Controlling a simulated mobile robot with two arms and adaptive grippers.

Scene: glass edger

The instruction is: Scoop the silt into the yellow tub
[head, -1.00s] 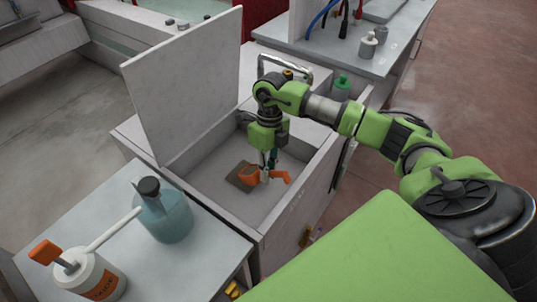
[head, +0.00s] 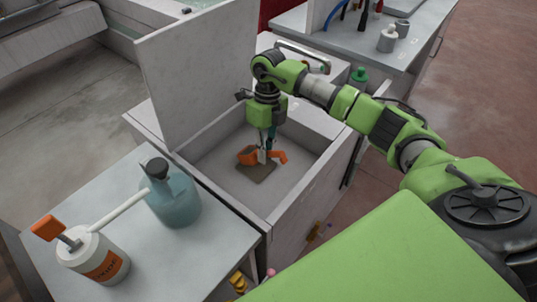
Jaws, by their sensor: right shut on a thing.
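My right gripper (head: 265,155) reaches down into an open grey tank (head: 212,166) and is shut on an orange scoop (head: 247,154). The scoop's orange handle end (head: 279,156) sticks out to the right of the fingers. The silt (head: 257,173) is a flat brown patch on the tank floor, just in front of and below the scoop. I cannot tell whether the scoop touches it or holds any. No yellow tub can be made out. My left gripper is not in view.
The tank's raised lid (head: 195,75) stands at its left and back. A side table in front left bears a teal jug (head: 175,202) and a white bottle with an orange label (head: 94,262). Small yellow items (head: 238,283) show below the table edge. A green-capped bottle (head: 359,77) stands behind the tank.

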